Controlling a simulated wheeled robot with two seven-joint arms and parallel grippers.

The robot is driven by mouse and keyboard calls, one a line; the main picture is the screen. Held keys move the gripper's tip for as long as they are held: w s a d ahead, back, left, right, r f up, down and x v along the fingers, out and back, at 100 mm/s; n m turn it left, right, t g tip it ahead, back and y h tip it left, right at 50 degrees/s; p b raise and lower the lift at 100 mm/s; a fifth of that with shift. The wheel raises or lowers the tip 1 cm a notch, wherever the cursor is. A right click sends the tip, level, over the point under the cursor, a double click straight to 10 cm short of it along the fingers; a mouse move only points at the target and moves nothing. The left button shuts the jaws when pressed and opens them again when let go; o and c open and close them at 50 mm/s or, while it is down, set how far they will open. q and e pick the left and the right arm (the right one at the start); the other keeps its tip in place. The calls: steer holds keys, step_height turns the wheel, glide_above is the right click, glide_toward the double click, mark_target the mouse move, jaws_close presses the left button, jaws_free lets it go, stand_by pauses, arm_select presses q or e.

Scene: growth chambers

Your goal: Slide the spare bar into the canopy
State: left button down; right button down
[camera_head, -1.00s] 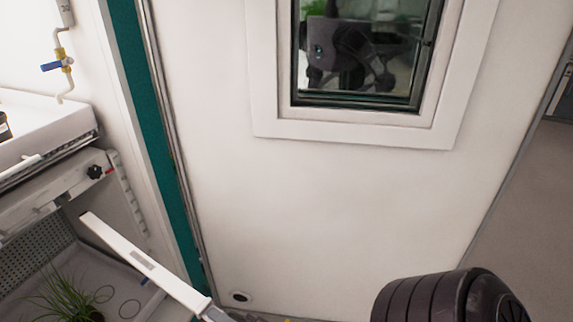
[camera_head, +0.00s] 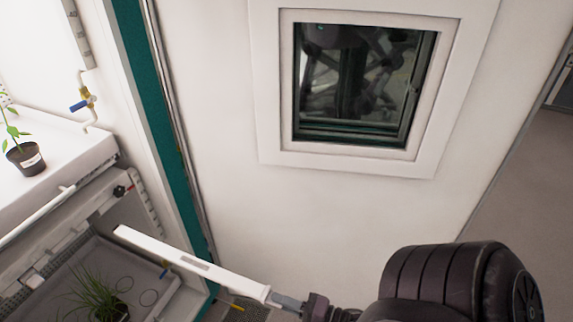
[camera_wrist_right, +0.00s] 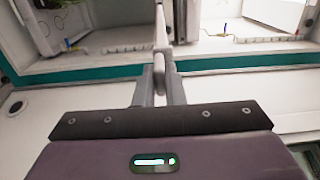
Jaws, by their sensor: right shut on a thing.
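A white spare bar (camera_head: 195,265) runs from the lower middle up toward the chamber at left in the head view. My right gripper (camera_head: 285,302) is shut on its near end. In the wrist view, the bar (camera_wrist_right: 160,28) stands nearly end-on between the fingers of the right gripper (camera_wrist_right: 160,95). What looks like the canopy (camera_head: 75,233) is a grey frame with a black knob, under the upper shelf. The bar's far end overlaps the lower tray area in the picture; I cannot tell its distance from the canopy. My left gripper is not in view.
The upper shelf (camera_head: 85,155) carries a potted plant (camera_head: 27,158). A lower tray (camera_head: 160,290) holds a grassy plant (camera_head: 98,295). A teal door edge (camera_head: 155,110) and a white panel with a window (camera_head: 360,85) stand beyond the bar. Floor shows at right.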

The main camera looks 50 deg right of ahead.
glide_toward(221, 274)
steer(key=shift+s+f, duration=0.45)
steer(key=shift+f, duration=0.05)
steer(key=shift+w, duration=0.15)
stand_by(0.4)
steer(key=shift+x, duration=1.6)
steer(key=shift+x, duration=1.8)
steer(key=shift+x, duration=1.75)
steer(key=shift+w, duration=0.1)
